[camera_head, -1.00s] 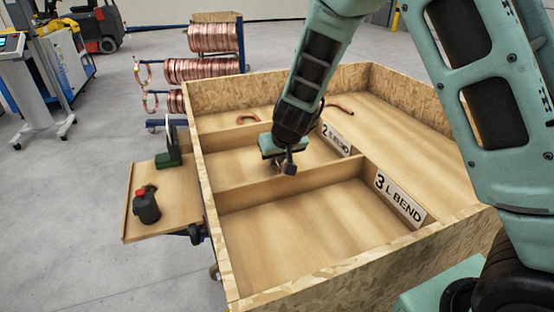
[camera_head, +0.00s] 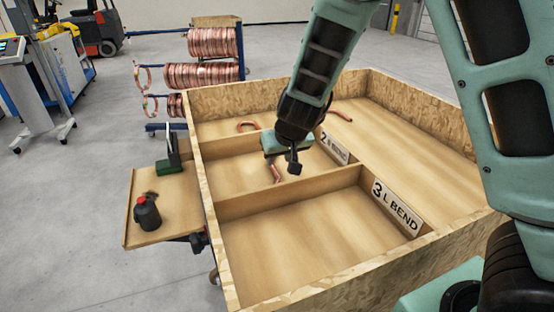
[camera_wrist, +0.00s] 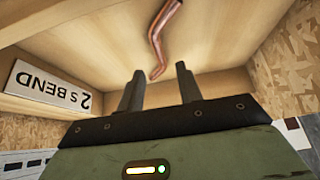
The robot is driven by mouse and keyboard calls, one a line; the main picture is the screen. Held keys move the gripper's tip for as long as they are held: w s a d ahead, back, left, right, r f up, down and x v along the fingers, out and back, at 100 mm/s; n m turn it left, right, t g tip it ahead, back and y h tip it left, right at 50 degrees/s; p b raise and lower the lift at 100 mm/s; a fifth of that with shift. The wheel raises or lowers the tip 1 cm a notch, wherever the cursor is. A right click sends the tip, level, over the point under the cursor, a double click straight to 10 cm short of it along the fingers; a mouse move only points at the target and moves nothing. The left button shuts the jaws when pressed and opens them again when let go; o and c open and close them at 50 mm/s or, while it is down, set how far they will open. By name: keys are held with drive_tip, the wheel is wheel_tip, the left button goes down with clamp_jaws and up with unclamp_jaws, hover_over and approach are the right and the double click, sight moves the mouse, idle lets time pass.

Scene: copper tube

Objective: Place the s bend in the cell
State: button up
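The copper s bend (camera_head: 277,172) lies in the cell marked "2 S BEND", the middle cell of the wooden crate (camera_head: 330,281). It also shows in the wrist view (camera_wrist: 158,40), beyond my fingertips and apart from them. My gripper (camera_wrist: 159,88) is open and empty, its two fingers spread. In the head view my gripper (camera_head: 293,163) hangs over the same cell, beside the s bend. The "2 S BEND" label (camera_wrist: 48,85) shows upside down in the wrist view and is partly hidden by my arm in the head view.
The cell with the "3 L BEND" label (camera_head: 397,208) is empty. A curved copper tube (camera_head: 247,125) lies in the far cell, and another (camera_head: 341,114) lies near the back wall. Low dividers separate the cells.

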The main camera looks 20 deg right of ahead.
drive_tip(key=p+v, duration=0.3)
drive_tip(key=v, duration=0.4)
drive_tip(key=s+a+r+n+g+y, duration=0.2)
drive_tip(key=s+a+n+g+y, duration=0.15)
drive_tip(key=s+a, duration=0.85)
drive_tip(key=s+d+r+n+g+h, duration=0.1)
drive_tip(key=s+n, duration=0.1)
drive_tip(key=s, duration=0.6)
drive_tip(key=s+d+r+n+g+h, duration=0.1)
drive_tip(key=s+d+n+h, duration=0.1)
drive_tip(key=s, duration=0.6)
drive_tip(key=shift+s+d, duration=0.15)
drive_tip(key=shift+s, duration=0.2)
drive_tip(key=shift+s+f+g, duration=0.1)
drive_tip(key=shift+g, duration=0.15)
